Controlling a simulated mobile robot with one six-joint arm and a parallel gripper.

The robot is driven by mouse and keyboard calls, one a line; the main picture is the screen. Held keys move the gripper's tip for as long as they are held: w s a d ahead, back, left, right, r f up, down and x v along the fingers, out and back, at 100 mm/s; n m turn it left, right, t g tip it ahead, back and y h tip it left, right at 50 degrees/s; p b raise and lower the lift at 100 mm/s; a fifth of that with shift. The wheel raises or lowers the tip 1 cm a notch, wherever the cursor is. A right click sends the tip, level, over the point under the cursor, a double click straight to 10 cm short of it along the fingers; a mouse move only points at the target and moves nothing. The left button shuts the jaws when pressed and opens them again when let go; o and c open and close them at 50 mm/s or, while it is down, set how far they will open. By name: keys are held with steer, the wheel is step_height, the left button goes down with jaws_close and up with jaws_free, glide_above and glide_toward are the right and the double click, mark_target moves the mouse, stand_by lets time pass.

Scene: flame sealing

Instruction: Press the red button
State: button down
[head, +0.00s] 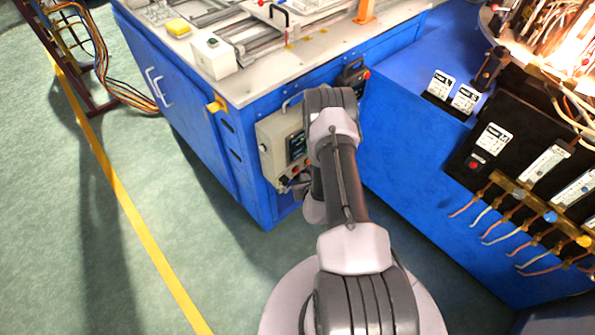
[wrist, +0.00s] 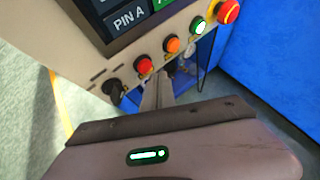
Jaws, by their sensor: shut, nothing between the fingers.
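In the wrist view a row of controls runs along the lower edge of a beige panel (wrist: 75,60). A red button (wrist: 145,65) sits between a black knob (wrist: 112,91) on its left and an orange button (wrist: 172,44) on its right. My gripper (wrist: 158,82) is shut and empty. Its fingertips appear just below and right of the red button; I cannot tell whether they touch the panel. In the head view the control box (head: 272,143) is on the blue cabinet's side, and my arm hides the gripper.
A lit green button (wrist: 198,26) and a larger red mushroom-shaped button (wrist: 228,11) continue the row to the right. A screen (wrist: 108,16) is above. In the head view a blue bench (head: 400,140) with wired black units stands close on the right. Green floor (head: 60,230) is clear on the left.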

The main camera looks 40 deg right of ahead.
steer(key=shift+w, duration=0.4)
steer(key=shift+w+b, duration=0.3)
steer(key=shift+w, duration=0.15)
stand_by(0.7)
steer(key=shift+s, duration=0.85)
steer(key=s+p, duration=0.1)
steer(key=s, duration=0.4)
steer(key=shift+d, duration=0.2)
stand_by(0.8)
